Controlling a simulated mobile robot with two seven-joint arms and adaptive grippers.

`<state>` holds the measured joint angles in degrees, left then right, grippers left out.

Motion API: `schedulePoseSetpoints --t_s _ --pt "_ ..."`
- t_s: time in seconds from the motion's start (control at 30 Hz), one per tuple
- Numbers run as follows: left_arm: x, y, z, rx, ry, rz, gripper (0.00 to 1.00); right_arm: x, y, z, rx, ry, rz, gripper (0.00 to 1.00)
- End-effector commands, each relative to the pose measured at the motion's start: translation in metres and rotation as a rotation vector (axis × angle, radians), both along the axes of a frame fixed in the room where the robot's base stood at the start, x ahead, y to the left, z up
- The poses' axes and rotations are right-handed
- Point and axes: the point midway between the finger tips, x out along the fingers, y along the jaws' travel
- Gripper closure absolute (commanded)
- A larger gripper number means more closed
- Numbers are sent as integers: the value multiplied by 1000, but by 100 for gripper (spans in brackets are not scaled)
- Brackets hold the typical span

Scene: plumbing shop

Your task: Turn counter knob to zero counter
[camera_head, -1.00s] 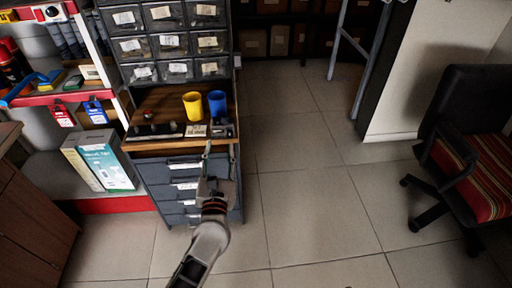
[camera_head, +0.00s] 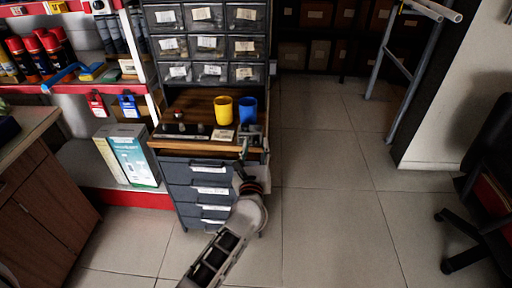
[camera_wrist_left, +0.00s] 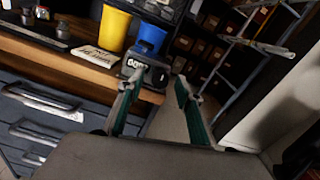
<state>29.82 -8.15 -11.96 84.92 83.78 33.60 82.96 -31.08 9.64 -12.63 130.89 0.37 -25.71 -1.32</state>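In the head view the left gripper (camera_head: 243,152) is at the bench's right front edge, small and partly blended with the drawers. My right gripper is not in view.
A yellow cup (camera_head: 223,110) and a blue cup (camera_head: 247,110) stand behind the counter. A paper label (camera_wrist_left: 94,56) lies to its left. Small drawers (camera_head: 207,45) rise behind the bench. The floor (camera_head: 325,200) to the right is clear.

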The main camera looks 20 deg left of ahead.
Motion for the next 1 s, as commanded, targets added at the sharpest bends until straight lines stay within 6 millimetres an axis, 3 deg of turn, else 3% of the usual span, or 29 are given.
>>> schedulePoseSetpoints --t_s 0.23,0.37,0.73,1.0 --pt "1 0 0 1 0 0 67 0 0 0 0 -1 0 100" --pt "0 1 0 1 -1 0 100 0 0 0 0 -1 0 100" --pt "1 1 2 30 7 0 100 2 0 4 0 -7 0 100" --pt "2 0 6 172 44 0 100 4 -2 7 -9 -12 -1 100"
